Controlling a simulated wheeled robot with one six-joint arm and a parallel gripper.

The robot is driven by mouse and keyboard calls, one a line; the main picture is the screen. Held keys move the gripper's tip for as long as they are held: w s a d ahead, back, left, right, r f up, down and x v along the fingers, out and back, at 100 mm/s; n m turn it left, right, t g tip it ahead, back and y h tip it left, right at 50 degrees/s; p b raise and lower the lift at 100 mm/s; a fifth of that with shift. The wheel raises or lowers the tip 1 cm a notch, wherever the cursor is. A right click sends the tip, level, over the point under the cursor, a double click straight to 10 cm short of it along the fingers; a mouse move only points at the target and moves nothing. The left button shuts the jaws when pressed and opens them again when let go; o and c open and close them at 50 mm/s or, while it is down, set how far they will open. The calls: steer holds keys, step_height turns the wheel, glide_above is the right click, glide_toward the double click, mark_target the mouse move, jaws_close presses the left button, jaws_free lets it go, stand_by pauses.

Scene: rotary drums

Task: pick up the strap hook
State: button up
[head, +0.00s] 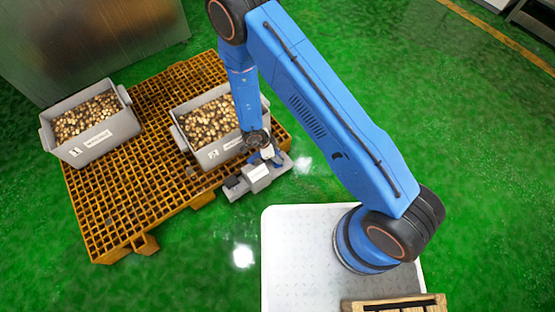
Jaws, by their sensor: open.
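I cannot make out a strap hook in the head view; it may be hidden or too small to tell. My gripper (259,177) is open at the end of the blue arm. It hangs by the front right edge of the orange pallet, in front of the right grey bin. The gripper hides part of that bin's near side and of the pallet edge. I cannot tell whether it touches either.
The orange grid pallet (135,200) bears a left grey bin (95,144) and a right grey bin (222,150), both filled with small brown and tan pieces. A metal cabinet (75,50) stands behind. A wooden frame (355,306) shows at the bottom. Green floor is clear at right.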

steer(key=shift+d+f, duration=0.15)
steer(key=shift+f, duration=0.15)
steer(key=c, duration=0.8)
steer(key=shift+r, duration=0.1)
steer(key=shift+c, duration=0.2)
